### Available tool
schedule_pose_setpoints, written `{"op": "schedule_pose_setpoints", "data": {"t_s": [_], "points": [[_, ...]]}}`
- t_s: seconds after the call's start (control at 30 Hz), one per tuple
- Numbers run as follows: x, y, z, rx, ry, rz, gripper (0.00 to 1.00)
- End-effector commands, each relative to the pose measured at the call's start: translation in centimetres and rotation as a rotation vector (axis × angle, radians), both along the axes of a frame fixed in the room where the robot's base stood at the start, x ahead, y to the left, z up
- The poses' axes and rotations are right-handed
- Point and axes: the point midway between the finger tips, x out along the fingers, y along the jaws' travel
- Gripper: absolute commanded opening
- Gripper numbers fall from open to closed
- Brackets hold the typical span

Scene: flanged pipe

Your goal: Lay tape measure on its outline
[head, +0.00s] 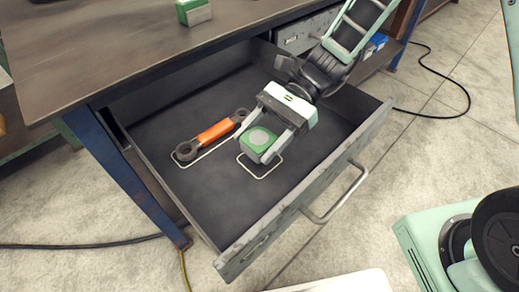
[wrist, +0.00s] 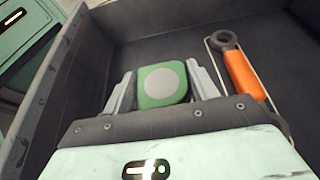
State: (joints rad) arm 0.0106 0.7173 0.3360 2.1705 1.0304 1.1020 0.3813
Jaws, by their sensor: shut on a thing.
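The tape measure (head: 258,142) is a green block with a pale grey round face. It is in the open drawer, between the fingers of my gripper (head: 272,142). In the wrist view the tape measure (wrist: 163,84) sits between the two grey fingers of my gripper (wrist: 164,88), which are shut on its sides. Its white outline (head: 262,172) shows on the dark drawer floor around and below it in the head view. My gripper and the tape hide part of the outline. I cannot tell whether the tape touches the floor.
An orange-handled wrench (head: 215,132) lies left of the tape on its own outline; it also shows in the wrist view (wrist: 243,75). The drawer's front wall (head: 310,190) and sides surround the spot. A green and white block (head: 193,11) stands on the workbench top (head: 110,45).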

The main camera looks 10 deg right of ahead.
Motion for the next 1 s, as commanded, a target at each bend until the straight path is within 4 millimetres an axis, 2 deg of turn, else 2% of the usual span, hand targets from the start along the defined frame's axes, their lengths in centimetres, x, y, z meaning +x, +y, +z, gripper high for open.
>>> {"op": "schedule_pose_setpoints", "data": {"t_s": [0.1,0.2,0.6,0.63,0.7,1.0], "points": [[0.0,0.0,-2.0,-0.001,0.003,0.000,0.28],[0.0,0.0,-3.0,0.001,0.002,0.001,0.28],[0.0,0.0,-3.4,0.000,0.001,0.000,0.28],[0.0,0.0,-3.4,-0.001,0.001,0.000,0.66],[0.0,0.0,-3.4,-0.001,0.001,0.000,0.80],[0.0,0.0,-3.2,0.000,0.000,0.000,0.80]]}}
